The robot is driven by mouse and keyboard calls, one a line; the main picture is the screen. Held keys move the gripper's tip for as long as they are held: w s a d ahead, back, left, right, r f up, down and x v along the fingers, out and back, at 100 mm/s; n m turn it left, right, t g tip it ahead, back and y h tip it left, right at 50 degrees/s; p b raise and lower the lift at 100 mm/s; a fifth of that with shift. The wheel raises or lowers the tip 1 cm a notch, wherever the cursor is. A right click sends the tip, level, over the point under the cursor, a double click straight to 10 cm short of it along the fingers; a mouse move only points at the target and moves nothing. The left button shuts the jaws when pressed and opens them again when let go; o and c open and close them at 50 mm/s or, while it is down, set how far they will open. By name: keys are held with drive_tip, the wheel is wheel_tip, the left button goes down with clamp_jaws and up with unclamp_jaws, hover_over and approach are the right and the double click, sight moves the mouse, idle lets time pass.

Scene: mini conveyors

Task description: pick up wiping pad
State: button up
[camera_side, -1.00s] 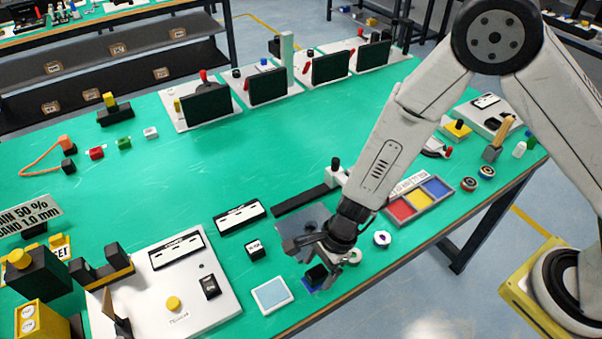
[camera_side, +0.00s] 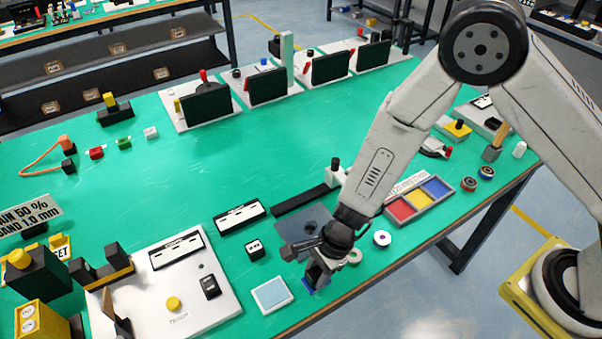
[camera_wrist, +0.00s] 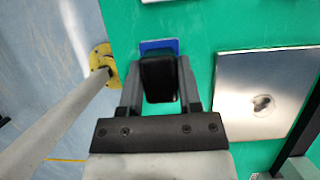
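The wiping pad, a black block on a blue base, is at the table's front edge. In the side view its blue base (camera_side: 309,288) shows beneath my gripper (camera_side: 317,272), which hides most of the block. In the wrist view the black block (camera_wrist: 160,78) sits between the two fingers of my gripper (camera_wrist: 161,80), with the blue base (camera_wrist: 160,44) showing beyond it. The fingers are close against both sides of the block. I cannot tell whether they press on it. The pad appears to be on the table.
A light-blue framed plate (camera_side: 272,295) lies left of my gripper. A grey metal plate (camera_side: 304,226) is just behind it, and white-rimmed rings (camera_side: 382,238) lie to its right. The table's middle is clear.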

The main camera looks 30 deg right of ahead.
sight(317, 271)
clamp_jaws()
drive_tip(key=shift+r, duration=0.2)
drive_tip(key=shift+r, duration=4.85)
drive_tip(key=shift+o, duration=0.4)
unclamp_jaws()
clamp_jaws()
drive_tip(key=w+a+f, duration=0.1)
drive_tip(key=w+a, duration=0.1)
drive_tip(key=a, duration=0.7)
drive_tip(key=shift+a+f, duration=0.25)
drive_tip(key=shift+f, duration=0.05)
